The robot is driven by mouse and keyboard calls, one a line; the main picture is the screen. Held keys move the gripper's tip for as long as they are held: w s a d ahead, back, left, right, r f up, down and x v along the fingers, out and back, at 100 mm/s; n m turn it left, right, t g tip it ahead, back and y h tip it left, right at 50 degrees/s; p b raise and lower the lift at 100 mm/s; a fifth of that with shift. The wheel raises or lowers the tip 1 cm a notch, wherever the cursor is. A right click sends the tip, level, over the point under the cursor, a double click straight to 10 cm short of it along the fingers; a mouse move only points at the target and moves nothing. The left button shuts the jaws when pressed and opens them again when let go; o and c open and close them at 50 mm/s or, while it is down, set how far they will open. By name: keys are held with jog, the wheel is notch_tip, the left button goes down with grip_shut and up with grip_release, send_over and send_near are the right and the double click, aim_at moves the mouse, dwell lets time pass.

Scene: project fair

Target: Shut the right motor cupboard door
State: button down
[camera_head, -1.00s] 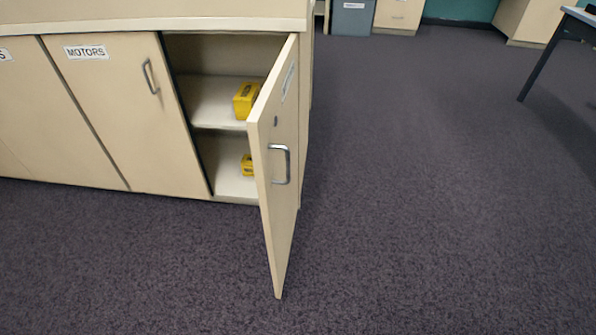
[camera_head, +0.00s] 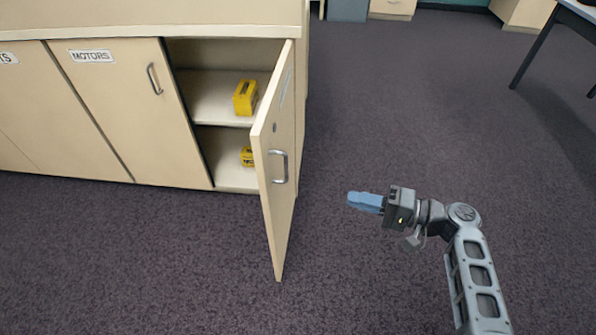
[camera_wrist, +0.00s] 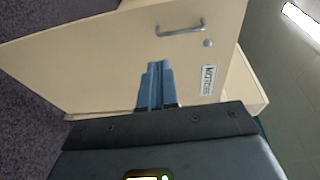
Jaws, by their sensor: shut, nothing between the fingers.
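The right motor cupboard door (camera_head: 277,165) stands wide open, swung out toward the front of the cabinet. It has a metal handle (camera_head: 278,166) and a label on its outer face. The wrist view shows that face (camera_wrist: 100,55), with the handle (camera_wrist: 181,29) and a MOTORS label (camera_wrist: 208,80). My gripper (camera_head: 352,199) is shut and empty, its blue fingers pointing left at the door's outer face. In the head view it is to the right of the door with a gap between. In the wrist view the fingertips (camera_wrist: 159,65) overlap the door below the handle.
The left MOTORS door (camera_head: 118,110) is closed. Yellow boxes sit on the upper shelf (camera_head: 245,97) and lower shelf (camera_head: 247,156) inside the open cupboard. A table (camera_head: 560,35) stands at the far right. Dark carpet (camera_head: 400,110) around the door is clear.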

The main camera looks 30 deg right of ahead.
jog(key=r+p+x, duration=0.1)
jog(key=r+x, duration=0.1)
jog(key=x, duration=1.2)
jog(key=shift+w+d+r+y, duration=0.2)
jog(key=shift+w+y, duration=0.1)
jog(key=shift+a, duration=0.1)
